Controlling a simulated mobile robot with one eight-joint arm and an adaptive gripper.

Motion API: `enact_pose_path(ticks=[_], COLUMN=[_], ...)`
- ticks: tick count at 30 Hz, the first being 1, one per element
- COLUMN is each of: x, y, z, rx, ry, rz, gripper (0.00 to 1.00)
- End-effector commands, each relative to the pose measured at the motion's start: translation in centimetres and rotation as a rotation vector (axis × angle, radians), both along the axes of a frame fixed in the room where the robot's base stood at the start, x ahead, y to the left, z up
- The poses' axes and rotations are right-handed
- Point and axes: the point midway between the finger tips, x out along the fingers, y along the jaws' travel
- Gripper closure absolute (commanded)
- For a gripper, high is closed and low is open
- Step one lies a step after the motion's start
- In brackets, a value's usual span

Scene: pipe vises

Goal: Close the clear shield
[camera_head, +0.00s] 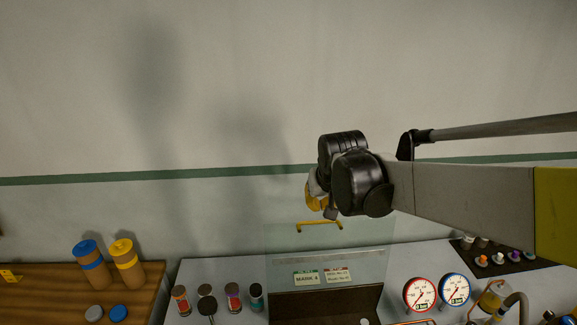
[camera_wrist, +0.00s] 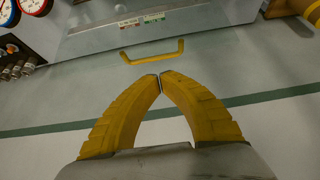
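The clear shield (camera_head: 285,248) stands raised at the back of the grey table, with a yellow handle (camera_head: 320,226) along its top edge. Through it I see two small labels. In the wrist view the shield (camera_wrist: 188,26) is at the top and its yellow handle (camera_wrist: 153,56) lies just beyond my fingertips. My gripper (camera_wrist: 160,80) has its two yellow fingers together at the tips, with nothing visible between them. It does not appear to touch the handle. In the head view my gripper (camera_head: 315,200) is above the handle, mostly hidden by my black wrist.
Several small jars (camera_head: 233,297) stand left of the shield. A red gauge (camera_head: 419,294) and a blue gauge (camera_head: 454,289) stand to its right. Blue- and yellow-capped containers (camera_head: 124,262) stand on a wooden table at left. The wall behind is bare.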

Motion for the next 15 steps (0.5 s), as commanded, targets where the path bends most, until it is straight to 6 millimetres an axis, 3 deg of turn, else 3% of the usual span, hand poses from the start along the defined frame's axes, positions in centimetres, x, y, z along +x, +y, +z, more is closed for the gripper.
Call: enact_pose_path(ticks=[1, 7, 15], x=[1.2, 3.1, 5.1], y=[0.4, 0.9, 0.9], z=[1.2, 0.9, -2.7], rx=[0.0, 0.0, 0.0], ry=[0.003, 0.01, 0.01], rz=[0.0, -0.001, -0.001], gripper=[1.0, 1.0, 1.0])
